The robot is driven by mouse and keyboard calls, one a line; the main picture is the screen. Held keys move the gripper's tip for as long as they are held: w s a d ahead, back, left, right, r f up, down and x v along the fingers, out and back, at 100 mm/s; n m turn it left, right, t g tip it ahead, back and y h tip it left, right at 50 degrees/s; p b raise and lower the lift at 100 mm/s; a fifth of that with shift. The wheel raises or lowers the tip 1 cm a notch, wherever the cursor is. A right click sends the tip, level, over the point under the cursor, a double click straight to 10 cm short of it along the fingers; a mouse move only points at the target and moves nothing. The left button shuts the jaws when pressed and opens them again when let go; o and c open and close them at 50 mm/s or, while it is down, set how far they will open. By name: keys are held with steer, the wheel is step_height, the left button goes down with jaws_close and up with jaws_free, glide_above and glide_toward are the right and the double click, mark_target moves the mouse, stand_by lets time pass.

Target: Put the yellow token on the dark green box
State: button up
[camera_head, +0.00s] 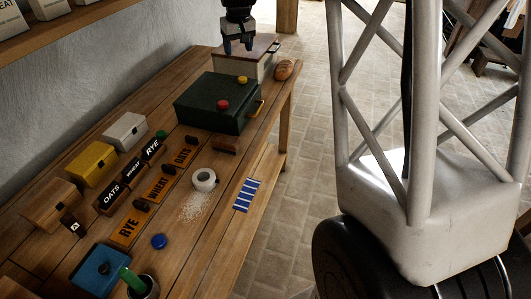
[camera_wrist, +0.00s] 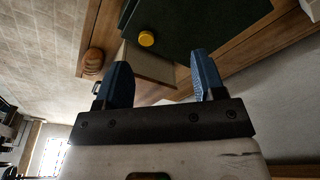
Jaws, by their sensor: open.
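The dark green box (camera_head: 195,100) stands on the bench, and its dark top also shows in the wrist view (camera_wrist: 200,22). The yellow token (camera_head: 242,79) appears to lie on this top, near the far edge. It also shows in the wrist view (camera_wrist: 146,39), close to the box's edge. A red token (camera_head: 223,105) lies on the same top, nearer the camera. My gripper (camera_head: 238,47) is open, with nothing between its blue fingers (camera_wrist: 163,70). It is above the cream box behind the green box, apart from the yellow token.
The cream box (camera_head: 262,66) with a brown lid stands behind the green box, with a bread loaf (camera_head: 284,69) beside it.

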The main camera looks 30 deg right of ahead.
steer(key=s+a+r, duration=0.2)
steer(key=s+a, duration=0.3)
steer(key=s, duration=0.7)
steer(key=s+a+r, duration=0.2)
steer(key=s+a, duration=0.2)
steer(key=s, duration=0.9)
steer(key=s+a+f, duration=0.2)
steer(key=s, duration=0.8)
steer(key=s+a+f, duration=0.2)
steer(key=s+f, duration=0.1)
steer(key=s, duration=0.8)
steer(key=shift+s+f+t, duration=0.15)
steer(key=shift+t, duration=0.25)
